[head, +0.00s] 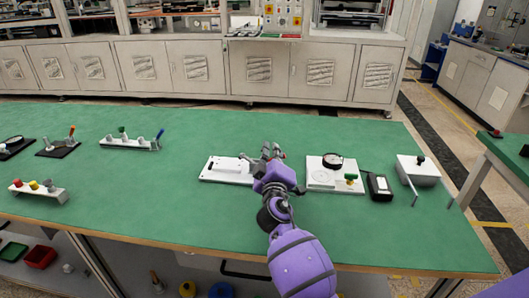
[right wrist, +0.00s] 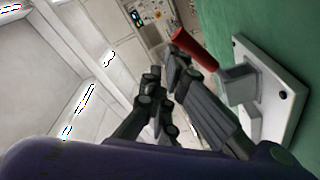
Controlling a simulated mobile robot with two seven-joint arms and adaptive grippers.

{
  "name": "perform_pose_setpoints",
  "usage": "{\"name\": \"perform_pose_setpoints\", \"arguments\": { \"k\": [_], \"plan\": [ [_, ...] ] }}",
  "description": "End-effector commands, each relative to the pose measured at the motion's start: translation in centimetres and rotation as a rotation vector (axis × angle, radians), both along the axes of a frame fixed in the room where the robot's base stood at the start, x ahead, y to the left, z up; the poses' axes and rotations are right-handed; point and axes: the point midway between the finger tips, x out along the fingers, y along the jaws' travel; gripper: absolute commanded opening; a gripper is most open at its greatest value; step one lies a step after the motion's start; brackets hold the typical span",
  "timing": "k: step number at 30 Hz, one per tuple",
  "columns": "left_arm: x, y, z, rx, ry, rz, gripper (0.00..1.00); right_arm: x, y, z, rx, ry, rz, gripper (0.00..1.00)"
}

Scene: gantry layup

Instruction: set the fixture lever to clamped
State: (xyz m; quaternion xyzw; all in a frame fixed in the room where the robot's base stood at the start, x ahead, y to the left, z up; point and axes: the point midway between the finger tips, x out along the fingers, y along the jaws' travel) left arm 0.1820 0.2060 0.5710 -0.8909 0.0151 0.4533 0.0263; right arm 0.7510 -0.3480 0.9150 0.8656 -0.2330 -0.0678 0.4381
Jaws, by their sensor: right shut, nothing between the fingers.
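A white base plate (head: 226,173) lies on the green bench in the middle of the head view. In the right wrist view this plate (right wrist: 283,108) carries a grey block (right wrist: 238,84) with a red lever handle (right wrist: 193,47) sticking out of it. My right gripper (head: 269,150) is over the right part of the plate and hides the lever in the head view. In the right wrist view the gripper (right wrist: 162,72) is shut and empty. Its fingers are close beside the red handle; I cannot tell whether they touch. My left gripper is not in view.
Right of my arm stand a white plate with a round gauge (head: 333,160), a black box (head: 379,186) and a white box (head: 418,170). A rack with coloured handles (head: 130,143) is to the left. The bench between is clear.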

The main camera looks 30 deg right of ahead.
Motion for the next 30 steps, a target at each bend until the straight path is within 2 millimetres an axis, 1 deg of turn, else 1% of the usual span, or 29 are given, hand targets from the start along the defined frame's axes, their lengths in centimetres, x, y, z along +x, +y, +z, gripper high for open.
{"name": "perform_pose_setpoints", "arguments": {
  "k": [6, 23, 26, 29, 30],
  "plan": [
    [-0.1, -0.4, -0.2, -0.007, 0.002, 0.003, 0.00, -0.2, -0.5, -0.3, 0.002, 0.001, 0.000, 0.00],
    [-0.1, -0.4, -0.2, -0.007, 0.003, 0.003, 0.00, -0.2, -0.6, -0.2, 0.000, 0.000, 0.000, 0.00],
    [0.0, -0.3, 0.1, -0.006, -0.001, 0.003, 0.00, -0.1, -0.7, 0.3, 0.001, -0.001, 0.001, 0.00],
    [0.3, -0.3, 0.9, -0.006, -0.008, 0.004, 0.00, 0.2, -1.0, 1.5, 0.000, -0.003, 0.000, 0.00],
    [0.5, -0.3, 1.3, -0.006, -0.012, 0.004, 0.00, 0.4, -1.1, 2.2, 0.000, -0.005, 0.001, 0.00]
  ]
}}
